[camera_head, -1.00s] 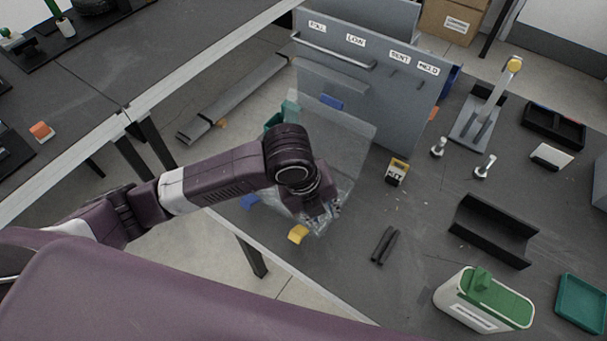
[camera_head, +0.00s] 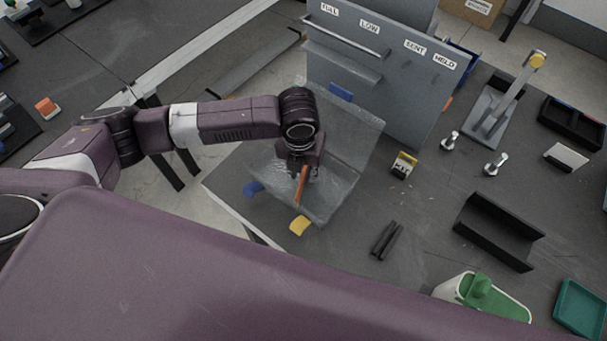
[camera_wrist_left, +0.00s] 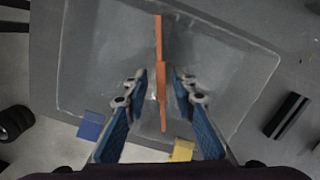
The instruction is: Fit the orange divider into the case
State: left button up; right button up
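The clear case (camera_head: 345,150) stands open on the grey table, its transparent lid raised at the back. The orange divider (camera_head: 301,186) is a thin strip seen nearly edge-on, within the case's outline. It also shows in the left wrist view (camera_wrist_left: 160,70), running lengthwise between the fingers. My left gripper (camera_wrist_left: 157,88) is open, with blue-padded fingers on both sides of the divider and a visible gap on each side. In the head view my left gripper (camera_head: 300,172) is over the case. Whether the divider's lower edge is seated is unclear. My right gripper is not in view.
A blue tab (camera_head: 253,188) and a yellow tab (camera_head: 299,225) are at the case's near side. A grey labelled panel (camera_head: 385,70) stands behind. Black rods (camera_head: 386,240), a black channel (camera_head: 498,230) and a green-topped container (camera_head: 480,292) are to the right.

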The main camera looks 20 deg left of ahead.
pick_arm(q)
jog(key=shift+f, duration=0.75)
jog(key=shift+d, duration=0.1)
jog(key=shift+c, duration=0.6)
jog(key=shift+w, duration=0.1)
jog(key=c, duration=0.5)
grip_shut()
jog(key=shift+r, duration=0.1)
